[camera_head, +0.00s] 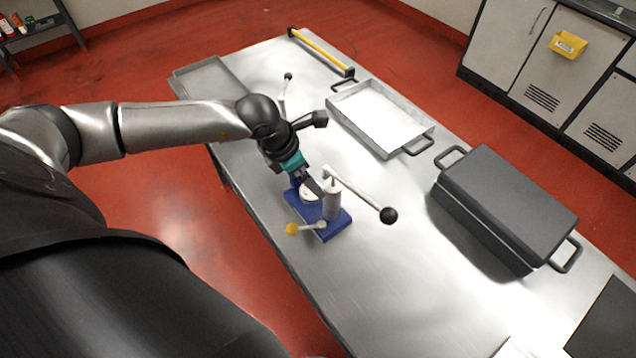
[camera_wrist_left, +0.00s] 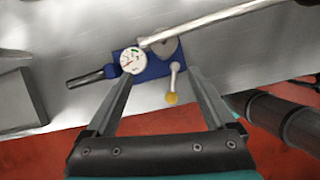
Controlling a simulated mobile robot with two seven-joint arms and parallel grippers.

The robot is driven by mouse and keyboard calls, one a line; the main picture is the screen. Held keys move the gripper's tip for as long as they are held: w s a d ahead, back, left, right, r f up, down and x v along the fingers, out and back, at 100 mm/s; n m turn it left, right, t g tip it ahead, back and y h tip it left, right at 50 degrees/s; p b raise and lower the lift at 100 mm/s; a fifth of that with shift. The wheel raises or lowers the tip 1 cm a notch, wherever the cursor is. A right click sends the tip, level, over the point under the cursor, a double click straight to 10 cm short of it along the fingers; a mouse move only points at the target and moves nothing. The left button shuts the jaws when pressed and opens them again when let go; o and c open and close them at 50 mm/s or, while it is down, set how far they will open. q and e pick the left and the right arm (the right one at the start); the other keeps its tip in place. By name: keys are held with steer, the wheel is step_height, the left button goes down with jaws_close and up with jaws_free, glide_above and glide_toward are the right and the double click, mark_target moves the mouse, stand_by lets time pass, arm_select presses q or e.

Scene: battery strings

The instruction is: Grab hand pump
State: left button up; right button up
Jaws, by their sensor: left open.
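The hand pump (camera_head: 333,203) stands near the left edge of the metal table. It has a blue base, a light upright cylinder, a lever with a black knob, and a short arm with a yellow knob. The wrist view shows its blue base (camera_wrist_left: 155,69), a round white gauge and the long pale lever across the top. My left gripper (camera_head: 311,184) is open and reaches over the pump, close to the cylinder.
The metal table (camera_head: 400,228) also bears a shallow open tray (camera_head: 428,133), a closed grey case (camera_head: 510,195) with handles, and a yellow-and-black bar (camera_head: 320,52). A small thing with a black knob (camera_head: 288,76) stands behind my left arm. Grey cabinets (camera_head: 520,45) stand at the back right.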

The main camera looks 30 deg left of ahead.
mark_target(328, 202)
arm_select(q)
steer(key=shift+s+d+b+x, duration=0.1)
steer(key=shift+x, duration=2.1)
steer(key=shift+s+d+b+x, duration=0.15)
steer(key=shift+x, duration=2.05)
steer(key=shift+s+d+b+x, duration=0.1)
steer(key=shift+x, duration=2.15)
jaws_close()
steer(key=shift+w+r, duration=0.1)
steer(key=shift+w, duration=0.1)
